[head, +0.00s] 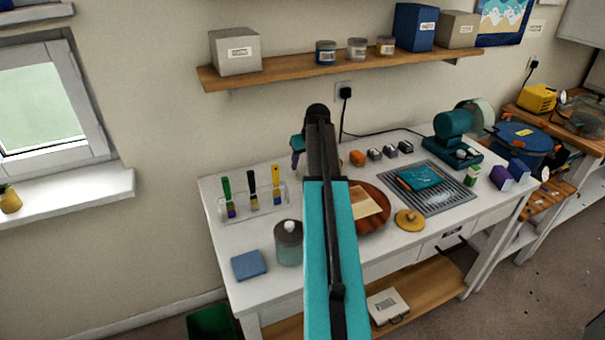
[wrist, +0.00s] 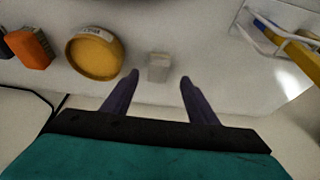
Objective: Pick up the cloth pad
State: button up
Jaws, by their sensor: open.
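The cloth pad (head: 249,265), a flat blue square, lies on the white workbench (head: 222,205) near its front left corner in the head view. It does not show in the wrist view. My gripper (wrist: 159,78) is open, with two dark purple fingers apart and nothing held. In the head view my gripper (head: 296,158) is mostly hidden behind my arm, over the back of the bench, behind and to the right of the pad.
A lidded jar (head: 288,245) stands right of the pad. A rack (head: 252,205) with several coloured-handled tools is behind it. A brown round tray (head: 375,220) with a pale sheet sits mid-bench. A wooden shelf (head: 300,75) hangs above. Bench around the pad's left is clear.

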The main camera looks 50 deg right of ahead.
aim_at(303, 169)
jog(key=shift+f, duration=0.1)
jog(key=shift+p+x, duration=0.75)
jog(key=shift+x, duration=0.15)
jog(key=shift+p+x, duration=0.5)
jog(key=shift+x, duration=1.1)
jog(key=shift+d, duration=0.1)
jog(key=shift+c, duration=0.4)
jog(key=c, duration=1.2)
jog(key=shift+o, duration=0.2)
jog(key=shift+r, duration=0.2)
notch_tip(303, 169, up, 10)
jog(key=b, duration=0.3)
jog(key=shift+f, duration=0.2)
